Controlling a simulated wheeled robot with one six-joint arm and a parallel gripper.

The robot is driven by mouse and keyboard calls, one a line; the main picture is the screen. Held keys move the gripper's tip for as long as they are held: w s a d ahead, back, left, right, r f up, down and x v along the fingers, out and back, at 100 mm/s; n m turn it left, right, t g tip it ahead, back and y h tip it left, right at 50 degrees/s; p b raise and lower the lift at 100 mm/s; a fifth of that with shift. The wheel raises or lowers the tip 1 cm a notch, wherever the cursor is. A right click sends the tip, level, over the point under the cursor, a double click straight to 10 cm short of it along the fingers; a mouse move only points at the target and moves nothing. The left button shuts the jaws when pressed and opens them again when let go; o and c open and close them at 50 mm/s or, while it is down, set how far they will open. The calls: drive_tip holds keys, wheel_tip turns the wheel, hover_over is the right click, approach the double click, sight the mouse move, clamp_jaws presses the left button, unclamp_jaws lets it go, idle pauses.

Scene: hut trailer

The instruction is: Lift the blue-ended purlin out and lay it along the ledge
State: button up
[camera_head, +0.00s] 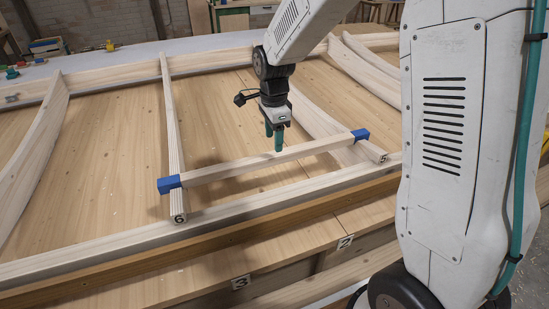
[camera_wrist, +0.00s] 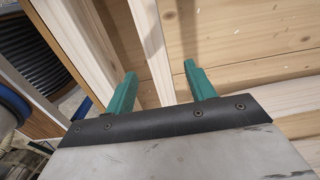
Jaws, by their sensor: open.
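The blue-ended purlin (camera_head: 235,167) is a pale wooden bar lying across two pale ribs, the one marked 6 (camera_head: 172,130) and the one marked 5 (camera_head: 366,150). A blue block caps each end. My gripper (camera_head: 273,138) points down at the purlin's middle, open, its green fingertips at about the bar's top. In the wrist view a narrow pale bar, apparently the purlin (camera_wrist: 148,40), runs between the two spread fingers (camera_wrist: 160,85). I cannot tell how deep they reach. A long wooden ledge (camera_head: 190,270) runs along the front, with labels 3 and 2.
A pale front rail (camera_head: 110,238) and a brown strip lie between the purlin and the ledge. More curved ribs (camera_head: 40,135) stand on the plank panel (camera_head: 115,150) to the left and right. My arm hides the right side.

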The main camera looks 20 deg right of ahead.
sight(275, 153)
drive_tip(key=f, duration=0.5)
drive_tip(key=shift+s+d+f, duration=0.1)
drive_tip(key=shift+s+f, duration=0.1)
drive_tip(key=shift+f, duration=0.1)
clamp_jaws()
